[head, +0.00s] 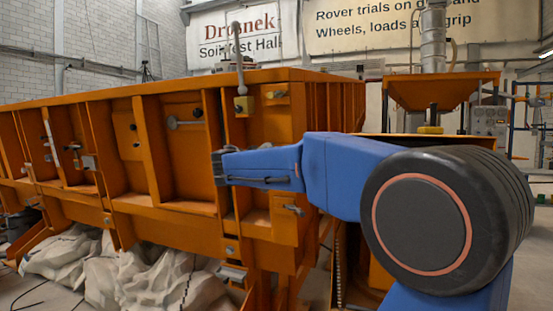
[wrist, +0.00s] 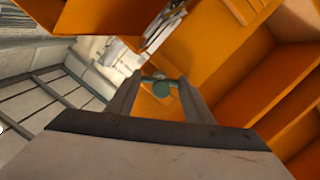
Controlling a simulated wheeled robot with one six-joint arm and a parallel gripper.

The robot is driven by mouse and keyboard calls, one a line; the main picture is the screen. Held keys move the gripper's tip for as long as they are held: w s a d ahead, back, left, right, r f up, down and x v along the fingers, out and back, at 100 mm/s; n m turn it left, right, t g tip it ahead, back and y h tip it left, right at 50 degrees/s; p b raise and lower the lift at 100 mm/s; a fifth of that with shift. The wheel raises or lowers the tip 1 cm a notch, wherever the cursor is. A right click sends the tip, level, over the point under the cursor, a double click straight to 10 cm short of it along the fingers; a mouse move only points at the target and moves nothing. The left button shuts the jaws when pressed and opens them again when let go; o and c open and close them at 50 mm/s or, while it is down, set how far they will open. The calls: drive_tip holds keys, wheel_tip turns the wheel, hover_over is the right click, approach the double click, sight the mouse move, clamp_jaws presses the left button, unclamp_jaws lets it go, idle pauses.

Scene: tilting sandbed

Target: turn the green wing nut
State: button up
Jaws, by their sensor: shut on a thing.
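The green wing nut (wrist: 160,86) shows small and dull between the fingertips of my gripper (wrist: 160,77) in the wrist view. The two fingers stand on either side of it, and my gripper is shut on it. An orange surface lies just behind the nut. In the head view my gripper (head: 219,167) reaches left to a post on the side of the orange sandbed (head: 180,88). The nut cannot be made out there. How far the nut is turned cannot be told.
A lever with a pale rod (head: 239,75) stands up on the sandbed's rim above my gripper. A T-shaped handle (head: 185,122) sits in the panel to the left, and a latch (head: 293,210) lies below my arm.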

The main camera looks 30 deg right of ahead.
drive_tip(key=m+t+y, duration=0.1)
drive_tip(key=m, duration=0.3)
drive_tip(key=shift+s, duration=0.1)
drive_tip(key=shift+m, duration=0.3)
idle(0.4)
drive_tip(key=o, duration=1.1)
drive_tip(key=shift+c, duration=0.2)
drive_tip(key=v, duration=1.7)
drive_tip(key=shift+s, duration=0.15)
